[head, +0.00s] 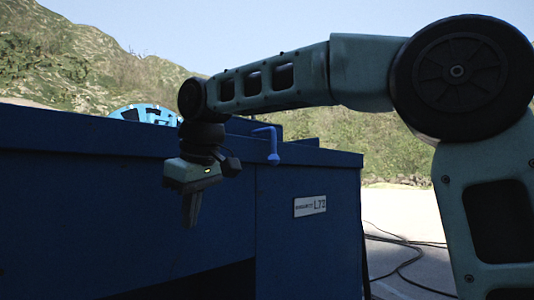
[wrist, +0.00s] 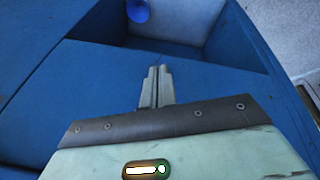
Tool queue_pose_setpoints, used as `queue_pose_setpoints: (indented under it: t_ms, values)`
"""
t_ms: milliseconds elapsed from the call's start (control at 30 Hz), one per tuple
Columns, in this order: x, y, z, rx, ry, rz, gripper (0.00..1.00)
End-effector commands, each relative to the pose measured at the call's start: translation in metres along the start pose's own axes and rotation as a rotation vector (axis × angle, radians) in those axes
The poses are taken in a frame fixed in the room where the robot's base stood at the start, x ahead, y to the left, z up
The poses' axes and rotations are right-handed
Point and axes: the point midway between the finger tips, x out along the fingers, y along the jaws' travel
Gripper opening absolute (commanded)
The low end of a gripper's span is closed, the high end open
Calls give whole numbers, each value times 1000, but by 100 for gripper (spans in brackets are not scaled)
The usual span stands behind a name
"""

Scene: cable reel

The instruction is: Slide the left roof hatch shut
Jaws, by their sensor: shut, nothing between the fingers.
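A large dark blue housing (head: 90,190) with a flat top edge fills the left of the head view. The roof surface is seen nearly edge-on there, and I cannot make out the left roof hatch as a separate part. My gripper (head: 189,222) points down in front of the housing's near face, below its top edge. In the wrist view my gripper (wrist: 157,70) has its fingers together and holds nothing. Flat blue panels (wrist: 75,105) lie beneath and around it, with a seam at the left. I cannot tell whether it touches them.
A blue crank handle (head: 272,142) stands up at the housing's top edge. A light blue reel (head: 145,113) shows behind. A white label (head: 310,206) is on the front. Black cables (head: 405,250) lie on the ground at right. A blue round part (wrist: 138,10) shows in a recess.

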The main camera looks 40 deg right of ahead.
Motion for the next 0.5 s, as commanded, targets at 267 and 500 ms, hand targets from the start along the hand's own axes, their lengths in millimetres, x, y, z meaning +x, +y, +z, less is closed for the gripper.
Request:
queue_pose_setpoints:
  t_ms: [267,500]
  values:
    - [-149,128,-6,145,43,228,0]
    - [-212,163,14,219,44,332,0]
